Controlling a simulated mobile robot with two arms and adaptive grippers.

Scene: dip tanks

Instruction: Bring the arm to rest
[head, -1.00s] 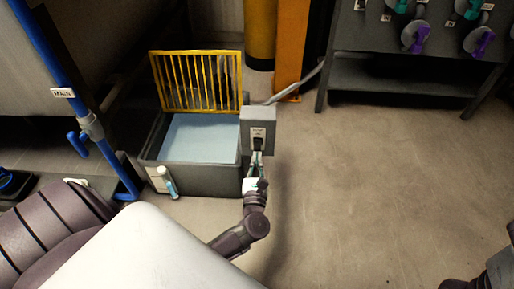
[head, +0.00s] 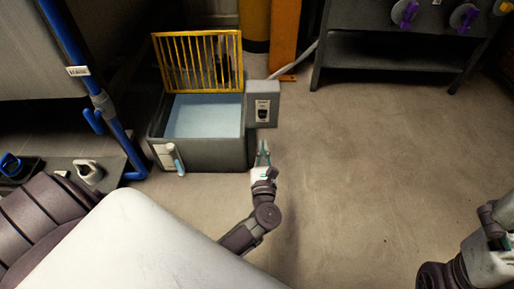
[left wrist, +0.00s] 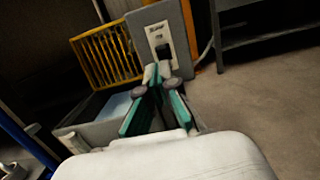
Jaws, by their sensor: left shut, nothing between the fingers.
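My left gripper (head: 263,153) is shut and empty, just below and in front of a grey switch box (head: 262,106) on the right side of the dip tank (head: 205,156). It is apart from the box. In the left wrist view the gripper's teal fingers (left wrist: 155,92) point toward the box (left wrist: 160,40), which has a dark switch on a pale plate. My right arm shows at the lower right edge of the head view; its fingers cannot be made out clearly.
The tank holds pale blue liquid, with a yellow barred guard (head: 198,62) raised behind it. A blue pipe stand (head: 85,85) rises on the left. A dark bench (head: 395,50) with purple-handled valves stands at the back right. The floor (head: 350,170) between is clear.

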